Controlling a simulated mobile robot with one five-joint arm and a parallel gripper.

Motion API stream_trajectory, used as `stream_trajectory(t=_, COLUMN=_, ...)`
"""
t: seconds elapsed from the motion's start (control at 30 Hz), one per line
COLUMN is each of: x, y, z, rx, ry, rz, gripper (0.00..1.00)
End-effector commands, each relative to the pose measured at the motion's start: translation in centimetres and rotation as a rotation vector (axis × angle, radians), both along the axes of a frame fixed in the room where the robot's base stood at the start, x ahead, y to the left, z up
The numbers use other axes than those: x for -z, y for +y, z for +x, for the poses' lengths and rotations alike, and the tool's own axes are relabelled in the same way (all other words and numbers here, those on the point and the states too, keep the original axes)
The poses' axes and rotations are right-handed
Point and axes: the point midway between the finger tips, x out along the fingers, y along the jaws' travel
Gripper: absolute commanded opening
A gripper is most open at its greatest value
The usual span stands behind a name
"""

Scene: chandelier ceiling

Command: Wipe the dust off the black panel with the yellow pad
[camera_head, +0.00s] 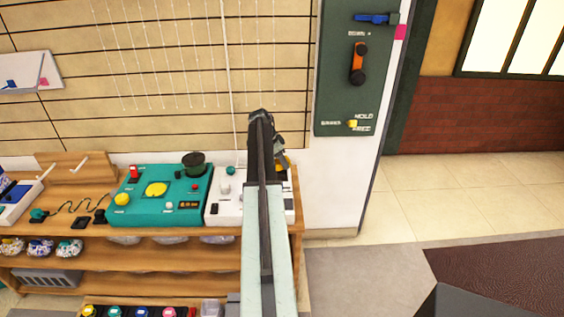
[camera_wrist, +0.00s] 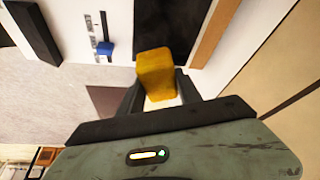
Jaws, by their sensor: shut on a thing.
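My gripper (camera_wrist: 157,82) is shut on the yellow pad (camera_wrist: 155,72), which sticks out past the fingertips in the wrist view. A plain black panel (camera_wrist: 185,25) lies just beyond the pad at the top of that view, on a white surface with a wooden strip to its right. I cannot tell whether the pad touches it, and no dust can be made out. In the head view my gripper (camera_head: 272,140) is above the right end of the bench, and my arm hides most of the pad and the panel.
A white console (camera_head: 228,210) and a teal console (camera_head: 140,213) stand on the wooden bench. A dark green wall board (camera_head: 350,90) with levers is to the right. In the wrist view a blue slider knob (camera_wrist: 105,48) and a dark block (camera_wrist: 35,32) lie to the left.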

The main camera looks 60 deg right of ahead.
Motion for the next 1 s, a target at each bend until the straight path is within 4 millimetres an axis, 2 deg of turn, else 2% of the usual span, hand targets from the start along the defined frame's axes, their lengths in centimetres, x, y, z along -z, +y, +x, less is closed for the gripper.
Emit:
stream_trajectory(t=0.03, x=-1.2, y=0.0, z=0.0, rx=0.000, ry=0.000, rz=0.000, gripper=0.03)
stream_trajectory(t=0.1, x=-1.8, y=0.0, z=0.0, rx=0.000, ry=0.000, rz=0.000, gripper=0.03)
stream_trajectory(t=0.47, x=-1.8, y=0.0, z=0.0, rx=0.000, ry=0.000, rz=0.000, gripper=0.03)
stream_trajectory(t=0.73, x=-4.7, y=0.0, z=0.0, rx=0.000, ry=0.000, rz=0.000, gripper=0.03)
stream_trajectory(t=1.0, x=-4.6, y=0.0, z=0.0, rx=0.000, ry=0.000, rz=0.000, gripper=0.03)
